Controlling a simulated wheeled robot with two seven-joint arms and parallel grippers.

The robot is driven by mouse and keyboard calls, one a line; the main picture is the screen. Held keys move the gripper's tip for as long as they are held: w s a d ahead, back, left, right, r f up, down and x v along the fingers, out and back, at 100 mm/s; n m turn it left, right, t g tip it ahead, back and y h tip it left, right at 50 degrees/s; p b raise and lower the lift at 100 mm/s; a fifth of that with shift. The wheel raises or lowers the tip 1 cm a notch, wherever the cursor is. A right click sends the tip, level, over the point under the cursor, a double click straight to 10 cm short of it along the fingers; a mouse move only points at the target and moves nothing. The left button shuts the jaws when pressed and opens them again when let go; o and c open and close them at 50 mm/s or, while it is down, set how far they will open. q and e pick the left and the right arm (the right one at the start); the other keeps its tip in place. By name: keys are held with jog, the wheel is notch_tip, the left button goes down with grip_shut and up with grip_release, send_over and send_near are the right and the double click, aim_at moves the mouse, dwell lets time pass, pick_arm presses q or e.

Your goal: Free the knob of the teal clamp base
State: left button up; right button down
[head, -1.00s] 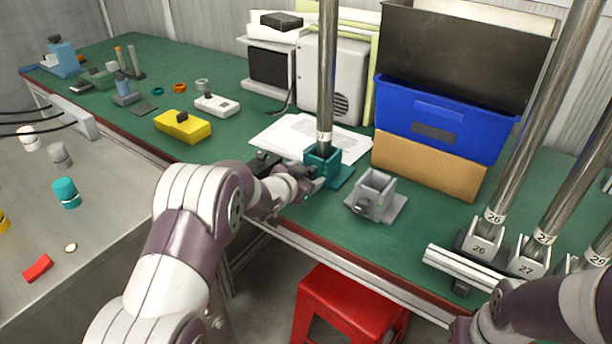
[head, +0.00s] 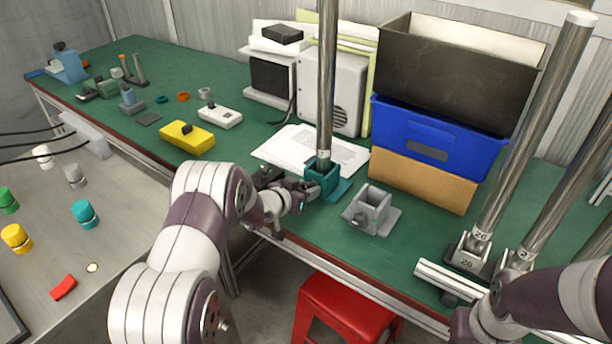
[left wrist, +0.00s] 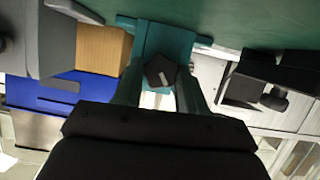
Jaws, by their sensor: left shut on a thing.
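The teal clamp base (head: 323,182) stands on the green bench top with a steel pole (head: 327,85) upright in its socket. It also shows upside down in the left wrist view (left wrist: 168,42). Its dark knob (left wrist: 160,72), with a pale bar mark, sits between my left fingers in the left wrist view. My left gripper (head: 308,192) reaches the clamp base from the left and is shut on the knob. In the head view, the gripper hides the knob. My right arm enters at the lower right; its gripper is out of frame.
A grey empty clamp base (head: 371,210) stands just right of the teal one. Behind are a paper sheet (head: 300,150), a blue crate (head: 410,140) and a cardboard box (head: 425,180). More poles (head: 530,130) stand in holders at right. A red stool (head: 345,312) is below the bench edge.

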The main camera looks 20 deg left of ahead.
pick_arm(q)
jog(key=n+p, duration=0.1)
jog(key=n+h+p, duration=0.1)
jog(key=p, duration=0.1)
jog(key=shift+a+r, duration=0.15)
jog(key=shift+r, duration=0.1)
jog(key=shift+f+n+h+p, duration=0.15)
jog(key=shift+n+h+p, duration=0.35)
jog(key=shift+h+p, duration=0.1)
jog(key=shift+w+a+f+n+h, duration=0.1)
jog(key=shift+a+f+n+h, duration=0.1)
jog(key=shift+n+h, duration=0.55)
jog(key=shift+f+n+g+h, duration=0.15)
jog(key=shift+n+g+h, duration=0.3)
jog(key=shift+n, duration=0.9)
pick_arm(e)
jog(key=shift+r, duration=2.9)
pick_arm(q)
jog(key=shift+t, duration=0.25)
jog(key=o, duration=1.1)
jog(key=shift+c, duration=0.2)
